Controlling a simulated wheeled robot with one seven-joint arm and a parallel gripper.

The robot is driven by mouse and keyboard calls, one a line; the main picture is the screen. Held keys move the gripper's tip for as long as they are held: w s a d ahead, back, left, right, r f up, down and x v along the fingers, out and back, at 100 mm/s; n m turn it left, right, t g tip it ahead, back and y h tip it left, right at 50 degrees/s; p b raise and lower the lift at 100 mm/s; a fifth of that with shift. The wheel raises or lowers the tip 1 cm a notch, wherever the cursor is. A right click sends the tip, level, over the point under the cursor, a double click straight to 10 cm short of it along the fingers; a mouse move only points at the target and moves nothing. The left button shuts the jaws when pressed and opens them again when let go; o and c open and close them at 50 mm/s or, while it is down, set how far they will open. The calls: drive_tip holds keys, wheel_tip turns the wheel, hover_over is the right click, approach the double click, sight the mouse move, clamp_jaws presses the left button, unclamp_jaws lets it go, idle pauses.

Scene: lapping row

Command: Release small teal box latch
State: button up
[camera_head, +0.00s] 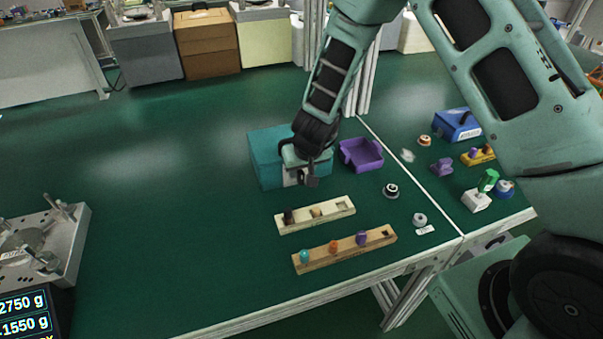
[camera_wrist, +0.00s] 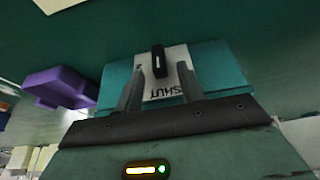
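The teal box (camera_head: 268,160) stands on the green table, partly behind my arm in the head view. In the wrist view the teal box (camera_wrist: 220,72) has a pale plate (camera_wrist: 163,92) marked "SHUT" on the face toward me. The black latch (camera_wrist: 158,60) sits upright on that plate. My gripper (camera_wrist: 160,70) is open, with one finger on each side of the latch and a visible gap to it on both sides. In the head view my gripper (camera_head: 300,172) is at the box's front and covers the latch area.
A purple tray (camera_head: 361,155) stands close to the right of the teal box. Two peg strips, one pale (camera_head: 330,217) and one wooden (camera_head: 345,250), lie in front. A blue box (camera_head: 457,125) and small parts are farther right. The table's left side is mostly clear.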

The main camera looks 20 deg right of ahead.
drive_tip(key=shift+w+f, duration=0.15)
drive_tip(key=shift+f, duration=0.3)
clamp_jaws()
